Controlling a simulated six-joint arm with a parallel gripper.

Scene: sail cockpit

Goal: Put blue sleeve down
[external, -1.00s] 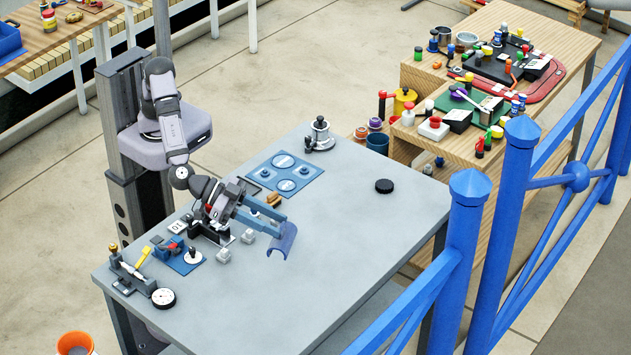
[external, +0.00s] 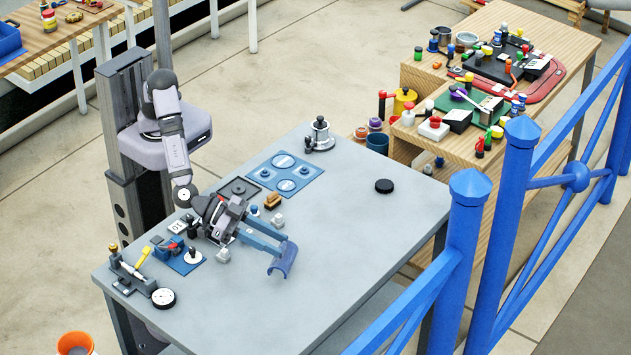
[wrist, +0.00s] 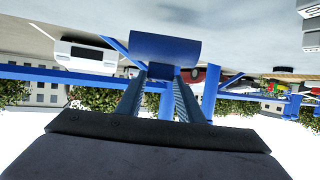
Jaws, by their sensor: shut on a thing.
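The blue sleeve (external: 283,262) is a curved, half-pipe-shaped blue piece at the end of my gripper (external: 268,241). My gripper is shut on it and reaches out low over the grey table, toward the right. In the wrist view the sleeve (wrist: 166,47) spans across the tips of the two fingers (wrist: 160,75). The sleeve looks close to the table top, but I cannot tell whether it touches it.
The grey table (external: 350,240) is clear to the right, with a black knob (external: 384,186) there. A blue mat with discs (external: 285,172) and a metal pot-like part (external: 320,136) are at the back. A dial gauge (external: 163,298) lies front left.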

